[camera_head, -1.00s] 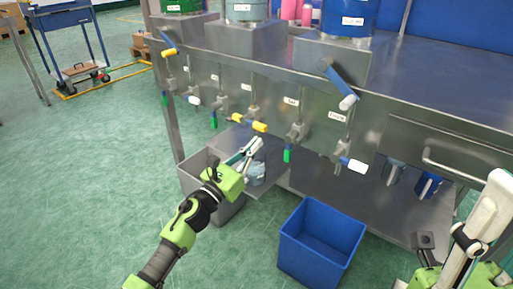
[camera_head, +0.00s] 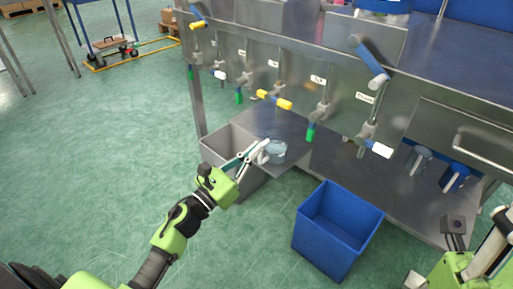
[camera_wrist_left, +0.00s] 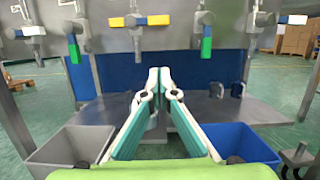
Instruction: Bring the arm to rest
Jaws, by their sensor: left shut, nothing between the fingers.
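My left gripper (camera_head: 262,152) is shut with nothing between its white and teal fingers. In the head view it hangs in front of the steel bench, over the edge of the grey bin (camera_head: 224,140). A clear bluish container (camera_head: 277,151) stands on the lower shelf just behind the fingertips; I cannot tell whether they touch. In the left wrist view the fingertips (camera_wrist_left: 153,78) meet, pointing toward the lower shelf.
A blue bin (camera_head: 338,228) stands on the floor right of my left gripper. Above the lower shelf (camera_head: 345,178) hang several valves with coloured handles, including a yellow one (camera_head: 274,100). Blue and grey handled items (camera_head: 455,176) are at right.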

